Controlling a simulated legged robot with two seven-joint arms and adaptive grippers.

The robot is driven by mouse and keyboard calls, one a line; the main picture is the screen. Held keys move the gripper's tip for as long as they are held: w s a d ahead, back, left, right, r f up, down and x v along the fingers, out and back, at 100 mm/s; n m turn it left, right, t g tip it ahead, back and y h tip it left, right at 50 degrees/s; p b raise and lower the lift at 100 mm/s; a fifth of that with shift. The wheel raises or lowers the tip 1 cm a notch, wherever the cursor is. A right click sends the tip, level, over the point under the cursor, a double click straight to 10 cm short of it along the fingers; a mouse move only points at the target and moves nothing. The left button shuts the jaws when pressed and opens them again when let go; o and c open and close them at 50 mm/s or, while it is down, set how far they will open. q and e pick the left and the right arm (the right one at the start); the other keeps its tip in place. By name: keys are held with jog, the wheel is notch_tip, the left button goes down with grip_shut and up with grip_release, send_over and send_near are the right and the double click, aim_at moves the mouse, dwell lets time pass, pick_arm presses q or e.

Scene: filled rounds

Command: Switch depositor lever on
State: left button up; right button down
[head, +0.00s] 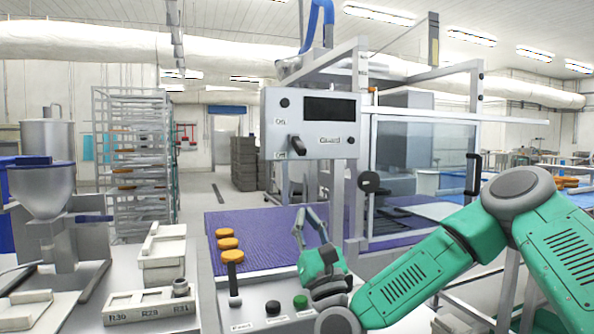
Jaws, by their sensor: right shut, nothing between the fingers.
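A grey control box (311,124) with a dark display hangs on the machine frame. A dark lever (297,145) sits on its left side, between small labels that seem to read On above and Off below; its handle slants toward the lower label. My right gripper (306,218) points upward below the box, apart from the lever, shut and empty. A second upright black lever (235,275) stands on the lower panel (257,318), left of my right gripper. I cannot tell for certain which lever is the depositor's. My left gripper is not in view.
A black button (273,307) and a green button (300,302) sit on the lower panel near my right wrist. Orange rounds (228,243) lie on the purple belt (260,225). A clear guard door (415,165) stands right of the box. White tubs (163,260) are at left.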

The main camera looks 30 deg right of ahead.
aim_at(298, 144)
jog(key=w+r, duration=0.1)
jog(key=r, duration=0.2)
jog(key=w+d+r, duration=0.1)
jog(key=w+r, duration=0.1)
jog(key=r, duration=0.1)
jog(key=w+r, duration=0.2)
jog(key=r, duration=0.2)
jog(key=shift+w+d+p, duration=0.1)
jog(key=shift+d+p, duration=0.2)
jog(key=shift+p, duration=0.1)
jog(key=shift+d, duration=0.15)
jog(key=shift+d, duration=0.15)
jog(key=shift+r, duration=0.1)
jog(key=shift+s+a+r+g+p, duration=0.15)
jog(key=shift+s+a+g+p, duration=0.2)
jog(key=shift+p, duration=0.25)
jog(key=shift+d+g, duration=0.2)
jog(key=shift+g, duration=0.05)
